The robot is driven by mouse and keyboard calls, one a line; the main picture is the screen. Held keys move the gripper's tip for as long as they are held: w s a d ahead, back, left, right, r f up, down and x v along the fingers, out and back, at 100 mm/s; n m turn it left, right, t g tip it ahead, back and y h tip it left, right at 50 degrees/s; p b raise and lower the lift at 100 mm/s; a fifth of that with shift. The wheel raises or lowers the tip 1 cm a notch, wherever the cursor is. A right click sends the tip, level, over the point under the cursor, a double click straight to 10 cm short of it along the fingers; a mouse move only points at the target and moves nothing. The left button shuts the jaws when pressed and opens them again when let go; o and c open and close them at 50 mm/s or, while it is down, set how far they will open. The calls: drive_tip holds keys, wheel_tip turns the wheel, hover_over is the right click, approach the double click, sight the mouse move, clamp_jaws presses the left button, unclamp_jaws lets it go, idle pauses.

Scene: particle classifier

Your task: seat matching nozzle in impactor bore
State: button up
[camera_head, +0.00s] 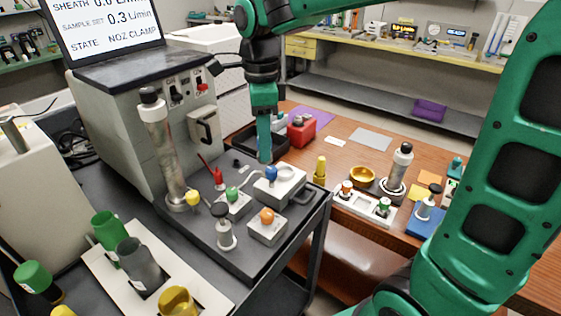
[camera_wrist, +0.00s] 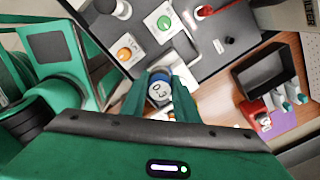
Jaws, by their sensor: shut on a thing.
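My gripper (camera_head: 265,158) points down over the pale impactor block (camera_head: 292,186) on the dark cart top. In the wrist view my gripper (camera_wrist: 159,92) is shut on a blue nozzle (camera_wrist: 158,88) whose top is marked 0.3. The blue nozzle (camera_head: 271,174) also shows in the head view, right at the fingertips and over the block. The bore is hidden, so I cannot tell how deep the nozzle sits. The screen (camera_head: 108,22) reads sample set 0.3 L/min, state NOZ CLAMP.
A tall metal column (camera_head: 164,150) and a grey instrument (camera_head: 140,110) stand at the left. A black-knobbed post (camera_head: 224,230) stands at the front. A black tray (camera_head: 258,141) and red box (camera_head: 301,133) lie on the wooden bench behind. Coloured cups (camera_head: 135,262) fill a front rack.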

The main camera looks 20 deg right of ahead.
drive_tip(key=w+d+f, duration=0.1)
drive_tip(key=d+f, duration=0.1)
drive_tip(key=w+d+f, duration=0.1)
drive_tip(key=w+d, duration=0.1)
drive_tip(key=w+d+f, duration=0.1)
drive_tip(key=d+f, duration=0.1)
drive_tip(key=d, duration=0.1)
drive_tip(key=shift+w+f, duration=0.35)
drive_tip(key=shift+f, duration=2.05)
drive_tip(key=shift+f, duration=0.1)
drive_tip(key=o, duration=1)
drive_tip(key=shift+o, duration=0.5)
wheel_tip(320, 180, up, 12)
drive_tip(key=shift+d, duration=0.15)
